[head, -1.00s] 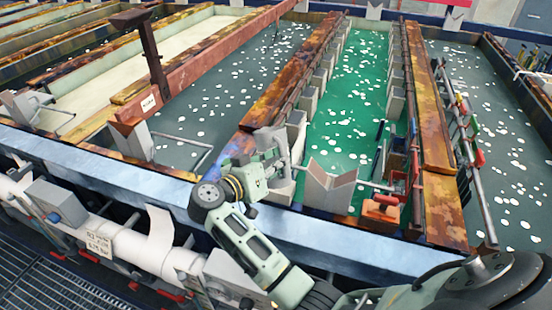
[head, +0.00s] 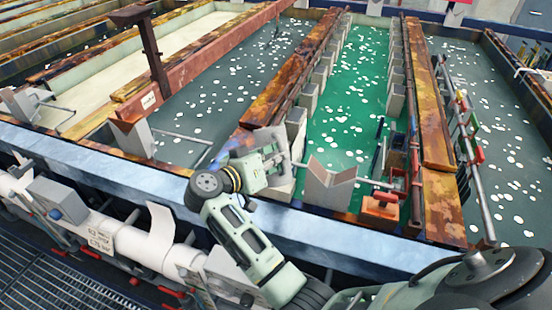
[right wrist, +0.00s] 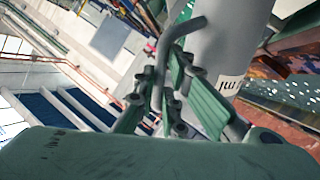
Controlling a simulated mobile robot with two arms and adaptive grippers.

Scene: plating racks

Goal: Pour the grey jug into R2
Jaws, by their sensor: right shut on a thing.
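My right gripper (head: 266,160) is shut on the grey jug (head: 268,138), above the front rim between the dark-water tank and the green tank. In the head view the jug is small, partly covered by the gripper, and looks tipped to the left. A bluish streak shows at its left side; I cannot tell whether it is liquid. In the right wrist view the jug (right wrist: 230,48) is a large grey cylinder with an "ml" mark, beside the green fingers (right wrist: 175,90). The dark-water tank (head: 215,95) lies to the left. I cannot read for certain which tank is R2. My left gripper is out of view.
The green tank (head: 345,110) lies right of a rusty divider (head: 285,80). A V-shaped grey bracket (head: 330,185) stands close right of the gripper. A blue-grey front rim (head: 100,168), pipework and a dark post (head: 152,55) border the tanks.

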